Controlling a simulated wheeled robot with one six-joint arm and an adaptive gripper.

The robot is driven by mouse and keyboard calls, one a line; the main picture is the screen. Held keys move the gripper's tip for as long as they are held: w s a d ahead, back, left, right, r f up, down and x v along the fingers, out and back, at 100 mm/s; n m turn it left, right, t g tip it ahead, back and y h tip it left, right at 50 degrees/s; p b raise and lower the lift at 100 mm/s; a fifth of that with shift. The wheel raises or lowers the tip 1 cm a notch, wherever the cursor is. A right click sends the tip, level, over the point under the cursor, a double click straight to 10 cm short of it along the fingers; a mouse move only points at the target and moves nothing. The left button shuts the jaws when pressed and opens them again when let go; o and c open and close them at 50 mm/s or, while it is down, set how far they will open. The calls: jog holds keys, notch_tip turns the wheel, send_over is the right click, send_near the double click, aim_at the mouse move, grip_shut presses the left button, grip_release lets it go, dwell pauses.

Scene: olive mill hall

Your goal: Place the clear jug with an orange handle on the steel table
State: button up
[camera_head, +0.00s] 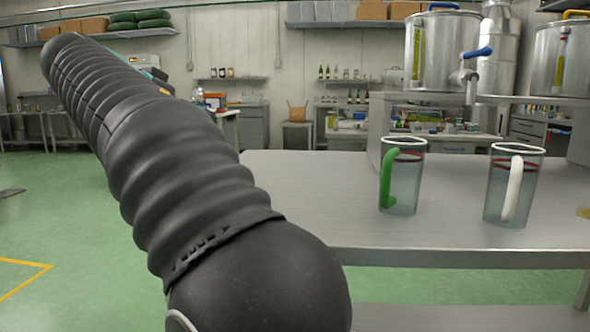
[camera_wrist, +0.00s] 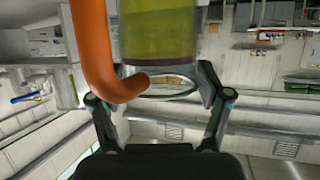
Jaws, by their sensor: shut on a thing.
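The clear jug with an orange handle (camera_wrist: 160,32) fills the upper middle of the wrist view, its orange handle (camera_wrist: 95,45) on the left side. Yellow-green shows inside or through it. My gripper (camera_wrist: 160,92) is shut on this jug, one finger to each side. In the head view the gripper and this jug are out of sight; only my dark arm shows. The steel table (camera_head: 300,190) stands on the right in the head view, with a bare stretch at its left front.
A clear jug with a green handle (camera_head: 405,180) and one with a white handle (camera_head: 498,190) stand upright on the table. Steel tanks (camera_head: 432,60) sit on a raised shelf (camera_head: 430,97) behind. Green floor (camera_head: 60,200) is open at left.

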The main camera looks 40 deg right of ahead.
jog(key=w+d+r+p, duration=0.2)
jog(key=d+r+p, duration=0.1)
jog(key=d, duration=1.6)
jog(key=s+d+r+m+g+p, duration=0.1)
jog(key=s+d+r, duration=0.15)
jog(key=d, duration=0.75)
jog(key=s+d+r+p, duration=0.1)
jog(key=s+d, duration=0.3)
jog(key=d, duration=0.6)
jog(key=w+a+f+b, duration=0.6)
jog(key=w+a+f, duration=0.1)
jog(key=f, duration=0.3)
jog(key=shift+w+a+f, duration=0.35)
jog(key=shift+a+f, duration=0.05)
jog(key=shift+f, duration=0.1)
jog(key=o, duration=1.8)
jog(key=shift+f, duration=0.1)
